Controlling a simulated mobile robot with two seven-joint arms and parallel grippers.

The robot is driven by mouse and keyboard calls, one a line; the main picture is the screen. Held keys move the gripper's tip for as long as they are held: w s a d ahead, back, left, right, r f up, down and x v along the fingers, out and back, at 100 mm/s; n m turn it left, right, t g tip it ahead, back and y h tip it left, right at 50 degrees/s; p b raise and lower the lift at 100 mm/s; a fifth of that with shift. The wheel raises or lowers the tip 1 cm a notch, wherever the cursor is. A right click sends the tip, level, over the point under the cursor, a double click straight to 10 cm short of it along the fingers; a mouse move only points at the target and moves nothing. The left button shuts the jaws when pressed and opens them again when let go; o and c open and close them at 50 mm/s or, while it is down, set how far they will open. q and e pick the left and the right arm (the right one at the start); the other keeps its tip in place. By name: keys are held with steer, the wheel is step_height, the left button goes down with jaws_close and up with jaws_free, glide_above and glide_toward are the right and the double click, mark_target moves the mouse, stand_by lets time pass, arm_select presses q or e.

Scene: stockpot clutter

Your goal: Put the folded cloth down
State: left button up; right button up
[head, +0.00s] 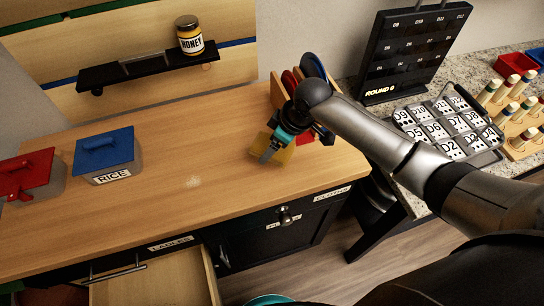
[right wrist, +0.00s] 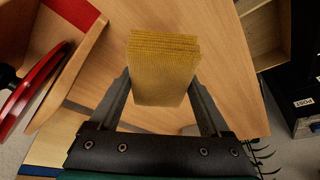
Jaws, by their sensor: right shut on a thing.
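The folded cloth is a thick yellow stack of layers; in the right wrist view the cloth (right wrist: 165,65) sits between my two fingers. My right gripper (right wrist: 163,88) is shut on it. In the head view the right gripper (head: 272,150) is over the right part of the wooden counter (head: 200,150), and the yellow cloth (head: 284,157) is partly hidden by a finger. I cannot tell whether the cloth touches the counter. My left gripper is not in view.
A wooden rack (head: 278,92) with red and blue discs stands right behind the gripper. A blue-lidded RICE tin (head: 105,158) and a red-lidded tin (head: 30,178) stand at left. Mid-counter is clear. An open drawer (head: 155,285) juts out in front. A honey jar (head: 190,37) stands on the shelf.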

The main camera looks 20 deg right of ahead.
mark_target(272, 160)
steer(key=shift+f+b, duration=0.35)
steer(key=shift+f, duration=2.15)
steer(key=shift+f, duration=0.3)
steer(key=o, duration=1)
steer(key=shift+s, duration=0.1)
steer(key=shift+c, duration=0.2)
steer(key=shift+o, duration=0.3)
steer(key=shift+f, duration=0.15)
steer(key=shift+s, duration=0.15)
steer(key=shift+r, duration=0.2)
steer(key=v, duration=0.4)
steer(key=p+v, duration=0.1)
steer(key=v, duration=0.7)
steer(key=shift+w+r+p, duration=0.3)
steer(key=shift+p, duration=0.1)
